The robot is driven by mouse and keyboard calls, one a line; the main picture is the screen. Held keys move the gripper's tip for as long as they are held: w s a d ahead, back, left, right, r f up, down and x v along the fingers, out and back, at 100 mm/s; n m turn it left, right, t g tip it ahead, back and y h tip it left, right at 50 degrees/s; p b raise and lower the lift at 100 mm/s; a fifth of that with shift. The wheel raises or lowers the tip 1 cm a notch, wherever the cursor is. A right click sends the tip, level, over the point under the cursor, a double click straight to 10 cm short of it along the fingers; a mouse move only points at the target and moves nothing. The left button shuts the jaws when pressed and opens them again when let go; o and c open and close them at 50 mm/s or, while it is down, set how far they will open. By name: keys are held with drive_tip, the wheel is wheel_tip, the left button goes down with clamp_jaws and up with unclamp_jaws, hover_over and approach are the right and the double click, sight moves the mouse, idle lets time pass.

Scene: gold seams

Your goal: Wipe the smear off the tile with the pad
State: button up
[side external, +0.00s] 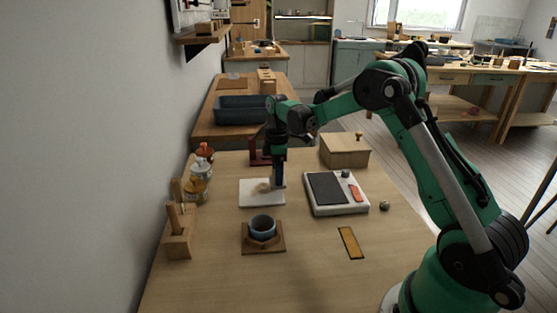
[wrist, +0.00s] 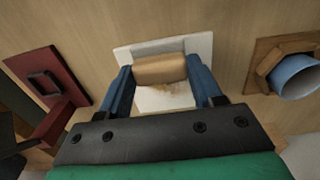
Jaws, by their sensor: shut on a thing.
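The white tile (side external: 250,199) lies flat on the table and also shows in the wrist view (wrist: 203,45). My gripper (wrist: 161,72) is shut on the tan pad (wrist: 160,68), with one blue finger at each end of it. In the side external view my gripper (side external: 276,186) points down over the tile's right part, and the pad (side external: 264,187) is at the tile's surface. Whether it touches the tile is hard to tell. A faint brownish smear (wrist: 181,88) shows on the tile beside the pad, on the near side in the wrist view. The pad hides part of the tile.
A blue cup (side external: 263,226) on a wooden stand is in front of the tile. A white tray (side external: 318,209) with a dark panel lies to the right. Jars (side external: 197,188) and a wooden tool block (side external: 178,243) stand left. A dark red stand (wrist: 49,85) is close behind.

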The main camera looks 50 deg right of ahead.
drive_tip(key=shift+w+a+f, duration=0.6)
drive_tip(key=shift+w+f, duration=0.05)
drive_tip(key=shift+f, duration=0.1)
drive_tip(key=shift+w+a, duration=2.1)
drive_tip(key=shift+a, duration=0.05)
drive_tip(key=shift+s+d, duration=2.8)
drive_tip(key=shift+w+a, duration=0.5)
drive_tip(key=shift+a, duration=0.4)
drive_tip(key=shift+w+a, duration=2.05)
drive_tip(key=shift+a, duration=0.05)
drive_tip(key=shift+s+d+r, duration=0.1)
drive_tip(key=shift+s+d, duration=2.65)
drive_tip(key=shift+d, duration=0.05)
drive_tip(key=shift+a+r, duration=0.1)
drive_tip(key=shift+r, duration=3.9)
